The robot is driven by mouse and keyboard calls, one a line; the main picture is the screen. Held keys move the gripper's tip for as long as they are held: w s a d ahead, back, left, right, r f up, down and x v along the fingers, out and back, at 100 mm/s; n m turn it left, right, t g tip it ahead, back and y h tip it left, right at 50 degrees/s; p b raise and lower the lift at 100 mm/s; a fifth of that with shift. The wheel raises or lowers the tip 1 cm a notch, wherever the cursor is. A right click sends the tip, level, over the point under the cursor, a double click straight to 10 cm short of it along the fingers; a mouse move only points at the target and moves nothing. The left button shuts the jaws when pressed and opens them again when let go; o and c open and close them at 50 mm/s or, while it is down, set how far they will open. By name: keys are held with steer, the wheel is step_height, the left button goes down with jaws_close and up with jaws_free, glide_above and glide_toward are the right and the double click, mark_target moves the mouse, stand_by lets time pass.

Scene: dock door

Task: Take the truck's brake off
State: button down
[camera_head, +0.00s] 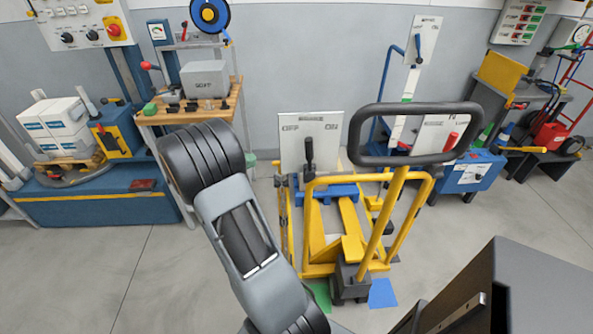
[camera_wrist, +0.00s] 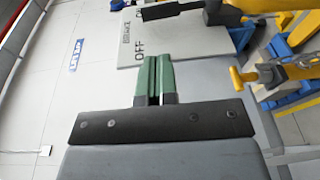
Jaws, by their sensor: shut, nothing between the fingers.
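The yellow truck (camera_head: 347,225) with a black loop handle (camera_head: 420,109) stands in front of me. A white plate (camera_head: 290,150) on it is marked OFF at left and ON at right. A black brake lever (camera_head: 309,155) stands roughly upright on the plate, between the two marks. In the wrist view the plate (camera_wrist: 190,45) lies ahead, with the lever (camera_wrist: 172,12) at the top edge. My gripper (camera_wrist: 152,62) is shut and empty, its green fingertips pointing at the plate near the word OFF. Contact with the plate cannot be told. The head view does not show the fingers.
A wooden bench (camera_head: 190,116) with tools is at left of the truck. A blue cabinet (camera_head: 468,172) and a lever board (camera_head: 425,42) stand behind it. A dark box (camera_head: 540,295) is at front right. Grey floor (camera_head: 95,265) is clear at left.

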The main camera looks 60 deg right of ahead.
mark_target(310, 157)
steer(key=shift+w+d+f+g+h+b, duration=0.25)
steer(key=shift+d+f, duration=0.1)
steer(key=shift+f, duration=0.2)
steer(key=shift+w+d+f+g+h+b, duration=0.15)
steer(key=shift+d+f+g+h, duration=0.15)
steer(key=shift+f, duration=0.25)
steer(key=p+x, duration=0.1)
steer(key=x, duration=1.3)
steer(key=shift+s, duration=0.1)
